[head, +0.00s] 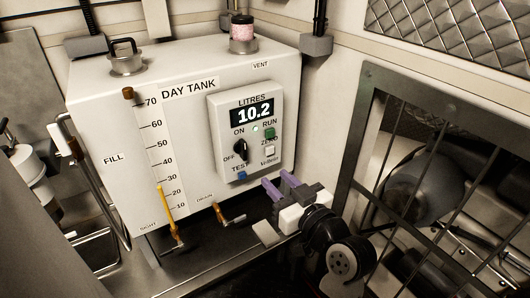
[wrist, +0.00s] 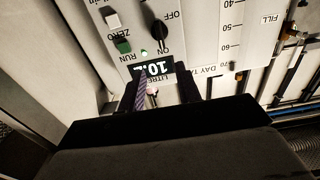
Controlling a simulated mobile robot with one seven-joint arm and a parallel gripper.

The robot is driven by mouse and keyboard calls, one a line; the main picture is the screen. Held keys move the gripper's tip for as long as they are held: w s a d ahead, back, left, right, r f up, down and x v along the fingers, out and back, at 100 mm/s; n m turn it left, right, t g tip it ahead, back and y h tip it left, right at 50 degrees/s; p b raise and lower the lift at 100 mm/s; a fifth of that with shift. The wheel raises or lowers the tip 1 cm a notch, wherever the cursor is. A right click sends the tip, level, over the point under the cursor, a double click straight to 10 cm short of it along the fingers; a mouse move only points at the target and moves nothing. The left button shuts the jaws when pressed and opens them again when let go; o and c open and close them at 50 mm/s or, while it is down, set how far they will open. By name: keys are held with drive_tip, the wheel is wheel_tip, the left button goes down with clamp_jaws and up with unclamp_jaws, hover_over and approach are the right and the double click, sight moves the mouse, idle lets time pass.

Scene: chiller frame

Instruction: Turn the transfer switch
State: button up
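The switch is a black rotary knob (head: 241,149) on the white control panel (head: 217,110) of the day tank, beside the labels ON and OFF. In the head view it stands roughly upright, with its upper end towards ON. The knob also shows in the wrist view (wrist: 160,30), near the top, where the panel appears upside down. My gripper (head: 275,178) is below and right of the panel, its two purple fingers apart with nothing between them. It is clear of the knob. In the wrist view one striped finger overlaps the display.
The panel also has a display reading 10.2 (head: 253,113), a green RUN button (head: 269,134), a white ZERO button (head: 270,150) and a blue TEST button (head: 241,176). A drain valve (head: 228,217) sits low on the tank. A barred frame (head: 350,160) stands close on the right.

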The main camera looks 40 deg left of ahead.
sight(245, 148)
drive_tip(key=p+x, duration=0.2)
drive_tip(key=x, duration=1)
drive_tip(key=shift+a+r+p, duration=0.15)
drive_tip(key=shift+r+p, duration=0.05)
drive_tip(key=shift+p, duration=0.15)
drive_tip(key=shift+w+a+f, duration=0.1)
drive_tip(key=shift+w+a, duration=0.15)
drive_tip(key=shift+a, duration=0.35)
clamp_jaws()
